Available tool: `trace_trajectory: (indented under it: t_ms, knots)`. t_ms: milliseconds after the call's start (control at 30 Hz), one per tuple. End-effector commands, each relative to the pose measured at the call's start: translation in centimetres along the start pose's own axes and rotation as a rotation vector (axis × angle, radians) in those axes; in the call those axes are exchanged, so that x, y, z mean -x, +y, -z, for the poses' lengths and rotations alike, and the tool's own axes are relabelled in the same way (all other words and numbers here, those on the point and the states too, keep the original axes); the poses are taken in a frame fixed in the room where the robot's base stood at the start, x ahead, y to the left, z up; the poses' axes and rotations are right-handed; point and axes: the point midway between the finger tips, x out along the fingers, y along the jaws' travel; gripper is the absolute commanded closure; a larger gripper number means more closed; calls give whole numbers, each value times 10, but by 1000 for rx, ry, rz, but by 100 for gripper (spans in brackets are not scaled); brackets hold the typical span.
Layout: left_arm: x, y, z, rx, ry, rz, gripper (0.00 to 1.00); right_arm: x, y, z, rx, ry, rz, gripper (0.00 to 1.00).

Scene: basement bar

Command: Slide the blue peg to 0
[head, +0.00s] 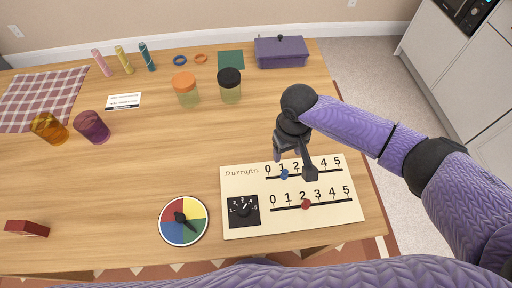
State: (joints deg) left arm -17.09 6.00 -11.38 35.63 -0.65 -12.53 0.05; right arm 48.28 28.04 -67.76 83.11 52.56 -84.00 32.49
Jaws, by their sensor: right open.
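The blue peg (284,174) sits on the upper slot of a cream score board (240,211), just below the number 1. The 0 of that scale is at its left end, to the left of the peg. My right gripper (294,167) is over the upper scale with its fingers pointing down. It is open, with one finger on each side of the blue peg in the picture. I cannot tell whether a finger touches it. The gripper hides the 3 of the upper scale. My left gripper is not in view.
A red peg (305,204) sits near 2 on the lower slot. A coloured spinner (183,221) lies left of the board. Two jars, orange-lidded (186,90) and black-lidded (229,86), stand behind.

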Motion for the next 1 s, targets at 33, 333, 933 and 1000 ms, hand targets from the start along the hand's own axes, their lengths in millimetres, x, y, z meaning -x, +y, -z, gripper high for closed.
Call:
trace_trajectory:
  t_ms: [33,333,933,1000]
  knots:
    - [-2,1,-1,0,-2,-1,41,-4,1,-1,1,-3,-3,38]
    - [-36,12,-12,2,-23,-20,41,-74,0,-1,1,-4,-2,38]
    - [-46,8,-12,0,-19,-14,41,-99,0,0,2,0,-2,63]
    - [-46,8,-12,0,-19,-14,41,-99,0,0,1,0,-2,78]
